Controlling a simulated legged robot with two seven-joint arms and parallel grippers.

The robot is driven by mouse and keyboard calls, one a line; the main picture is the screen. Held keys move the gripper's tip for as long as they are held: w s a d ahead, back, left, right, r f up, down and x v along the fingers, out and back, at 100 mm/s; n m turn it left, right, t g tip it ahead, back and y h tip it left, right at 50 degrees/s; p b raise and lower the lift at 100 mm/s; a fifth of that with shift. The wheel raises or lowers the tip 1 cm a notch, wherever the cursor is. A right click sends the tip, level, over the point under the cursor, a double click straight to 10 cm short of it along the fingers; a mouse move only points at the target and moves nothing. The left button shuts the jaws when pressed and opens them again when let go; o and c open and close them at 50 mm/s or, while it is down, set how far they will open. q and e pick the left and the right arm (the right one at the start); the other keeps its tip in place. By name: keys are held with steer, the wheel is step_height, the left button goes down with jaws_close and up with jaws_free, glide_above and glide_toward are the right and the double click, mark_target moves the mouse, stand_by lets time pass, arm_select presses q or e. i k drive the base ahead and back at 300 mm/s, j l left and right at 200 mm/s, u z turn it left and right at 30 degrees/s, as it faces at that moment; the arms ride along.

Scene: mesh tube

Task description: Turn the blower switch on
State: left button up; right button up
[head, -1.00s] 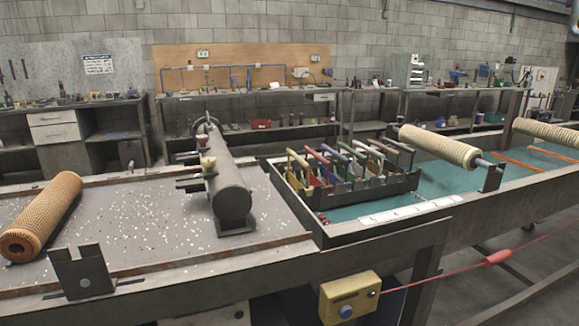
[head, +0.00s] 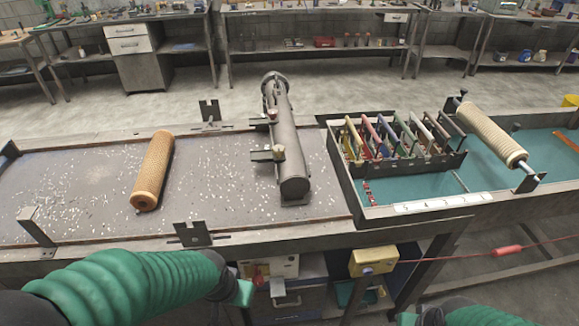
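Under the front edge of the bench hangs a pale box (head: 284,264) with a red part (head: 262,272) on its face, just right of my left gripper. A yellow box (head: 373,261) hangs to its right, under the bench edge. I cannot tell from labels which one holds the blower switch. My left gripper (head: 243,293) reaches in from the left, its green tip in front of and below the pale box; contact cannot be made out. My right gripper (head: 407,318) barely shows at the bottom edge. Neither gripper's opening can be made out.
An orange mesh tube (head: 153,171) lies on the grey bench top (head: 90,190). A rack of coloured-handled tools (head: 400,148) and a pale roller (head: 492,134) sit further right. A red cord (head: 450,256) runs right from the yellow box.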

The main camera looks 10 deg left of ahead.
mark_target(258, 280)
steer(key=k+u, duration=0.15)
steer(key=u, duration=0.25)
steer(key=k+u, duration=0.2)
steer(key=u, duration=0.2)
steer(key=k+u, duration=0.15)
steer(key=u, duration=0.25)
